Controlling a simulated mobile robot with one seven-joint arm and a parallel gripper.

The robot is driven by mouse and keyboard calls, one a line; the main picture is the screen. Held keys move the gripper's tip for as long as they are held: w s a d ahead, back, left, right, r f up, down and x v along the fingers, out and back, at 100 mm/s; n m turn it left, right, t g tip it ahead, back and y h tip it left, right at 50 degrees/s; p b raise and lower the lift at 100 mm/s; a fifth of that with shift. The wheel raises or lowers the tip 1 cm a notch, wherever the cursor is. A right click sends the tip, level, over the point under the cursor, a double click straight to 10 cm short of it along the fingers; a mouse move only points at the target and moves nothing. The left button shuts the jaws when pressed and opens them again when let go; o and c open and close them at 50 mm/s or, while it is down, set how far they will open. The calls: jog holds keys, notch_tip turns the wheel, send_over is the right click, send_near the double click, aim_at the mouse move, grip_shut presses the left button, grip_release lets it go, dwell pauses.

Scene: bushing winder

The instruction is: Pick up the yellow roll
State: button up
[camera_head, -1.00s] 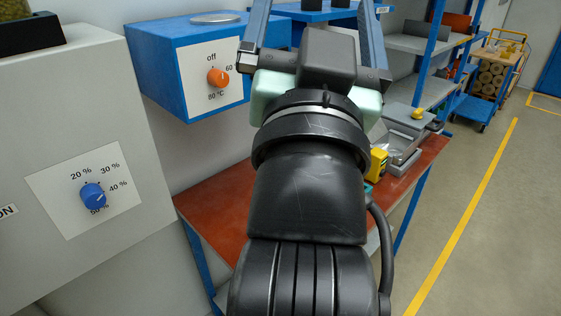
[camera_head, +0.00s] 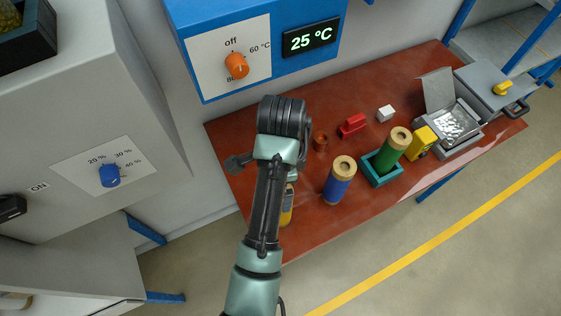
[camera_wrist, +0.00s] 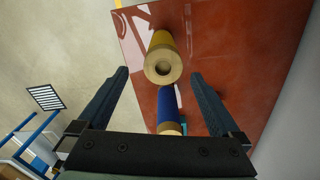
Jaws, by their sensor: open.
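In the wrist view the yellow roll (camera_wrist: 161,52) stands on the red-brown table, its open cardboard end facing the camera. My gripper (camera_wrist: 159,74) is open and empty. Its fingers point toward the table, and the roll shows between and beyond the tips, apart from them. A blue roll (camera_wrist: 169,107) stands close to the yellow one, nearer the palm in the picture. In the head view my arm hides most of the area left of the blue roll (camera_head: 339,180). A yellow piece (camera_head: 287,206) shows beside the arm; I cannot tell whether it is the roll.
A green roll (camera_head: 394,148) stands in a teal holder (camera_head: 377,180). Right of it are a yellow device (camera_head: 421,143) and an open grey case (camera_head: 466,141). A red object (camera_head: 352,125) and white block (camera_head: 386,112) lie behind. The blue heater box (camera_head: 310,67) overhangs the table's back.

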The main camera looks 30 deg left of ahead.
notch_tip(320, 180, down, 4)
jog(key=shift+w+r+b, duration=0.1)
jog(key=shift+r+b, duration=0.1)
jog(key=shift+b, duration=0.85)
notch_tip(320, 180, down, 8)
jog(key=p, duration=0.2)
jog(key=shift+r+p, duration=0.25)
jog(key=shift+p, duration=0.15)
jog(key=shift+w+a+r, duration=0.1)
jog(key=shift+w, duration=0.05)
grip_shut()
